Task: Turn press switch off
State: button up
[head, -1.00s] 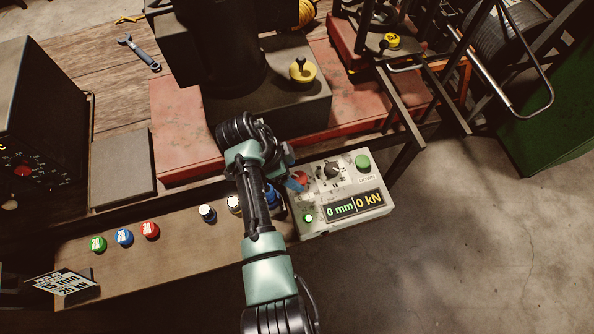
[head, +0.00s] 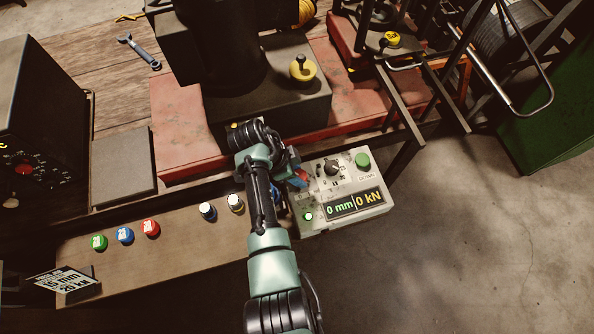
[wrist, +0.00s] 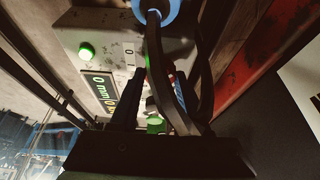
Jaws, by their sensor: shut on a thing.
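The grey press control panel (head: 350,222) stands at the right end of the wooden bench front. It carries a lit display reading 0 mm and 0 kN (head: 355,205), a small lit green lamp (head: 309,217), a black rotary knob (head: 332,168) and a green DOWN button (head: 362,160). My gripper (head: 297,179) is at the panel's left side. In the wrist view the lamp (wrist: 87,50) glows green left of my dark fingers. The fingers are shut at the panel face, and the press switch is hidden between them, its position unreadable.
A blue ring-like part (wrist: 155,10) is close to my fingers in the wrist view. Green, blue and red caps (head: 124,236) lie further left. The dark press (head: 265,115) stands behind.

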grip_shut()
jog(key=n+p, duration=0.1)
jog(key=n, duration=0.1)
jog(key=n+t, duration=0.1)
jog(key=n, duration=0.1)
jog(key=shift+s+d+n+y+p, duration=0.2)
jog(key=shift+n+y+p, duration=0.1)
jog(key=shift+y+p, duration=0.1)
jog(key=n+t+y+p, duration=0.1)
jog(key=n, duration=0.3)
jog(key=shift+n+t, duration=0.3)
jog(key=shift+t, duration=0.1)
jog(key=n+y+p, duration=0.1)
jog(key=n+y, duration=0.1)
jog(key=n, duration=0.2)
jog(key=shift+d, duration=0.15)
jog(key=shift+d+n+y, duration=0.1)
jog(key=shift+n+y, duration=0.8)
jog(key=shift+n, duration=1.5)
